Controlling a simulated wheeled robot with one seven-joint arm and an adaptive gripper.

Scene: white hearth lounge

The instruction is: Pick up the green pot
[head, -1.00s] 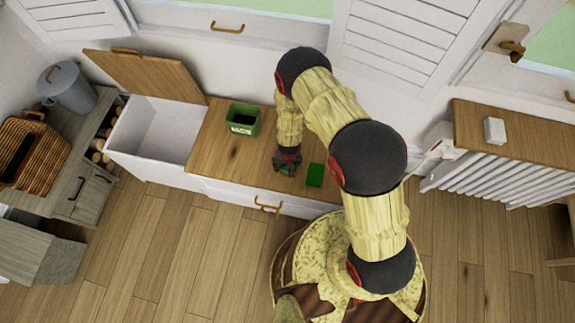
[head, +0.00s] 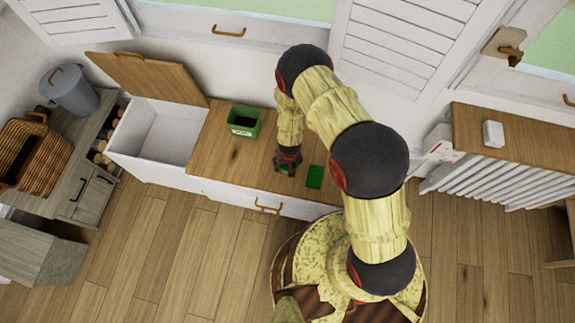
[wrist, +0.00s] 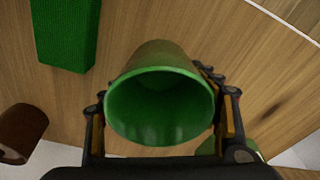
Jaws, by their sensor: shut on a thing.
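The green pot (wrist: 160,105) is between the two fingers of my gripper (wrist: 163,118) in the wrist view, with its round open mouth facing the camera. The pot looks empty inside. My gripper is shut on it, one finger on each side. In the head view my gripper (head: 288,160) points down over the wooden top of the bench (head: 225,155). Only a little green of the pot shows there among the fingers. I cannot tell whether the pot's base touches the wood.
A flat green block (head: 315,176) lies just right of my gripper. A green box with a white label (head: 243,121) stands to the left on the bench. Further left is an open white compartment (head: 160,135) with its wooden lid (head: 145,75) raised. Bare wood lies between the box and my gripper.

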